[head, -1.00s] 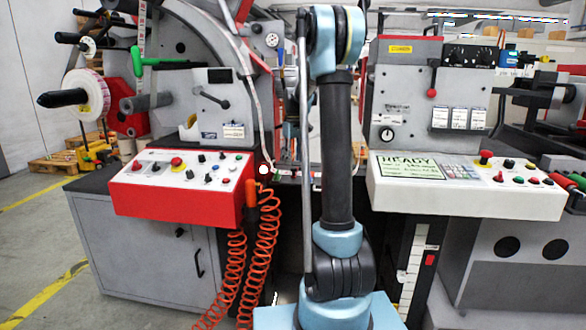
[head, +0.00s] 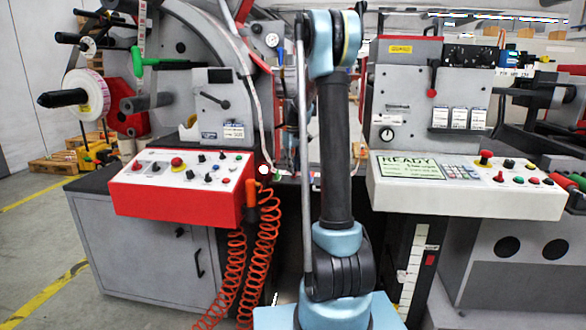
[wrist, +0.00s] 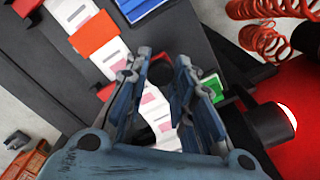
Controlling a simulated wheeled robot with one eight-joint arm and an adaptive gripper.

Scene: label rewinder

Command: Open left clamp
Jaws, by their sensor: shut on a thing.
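In the wrist view my gripper (wrist: 163,62) points down over the label web (wrist: 117,62), a white strip with pink labels. Its two blue fingers are closed in on a dark round piece (wrist: 160,74), which looks like the left clamp's knob or handle. The fingers hide much of it, so I cannot tell whether the clamp is open or shut. An orange-red bar (wrist: 93,35) lies across the web, up and left of the fingers. A small green piece (wrist: 213,88) sits just right of the right finger. In the head view my arm hides the gripper.
The red control panel (head: 183,188) is on the left, with orange coiled hoses (head: 263,250) hanging beside it. The white panel (head: 465,190) with a READY screen is on the right. In the wrist view a black cylinder (wrist: 262,125) stands close right of the gripper.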

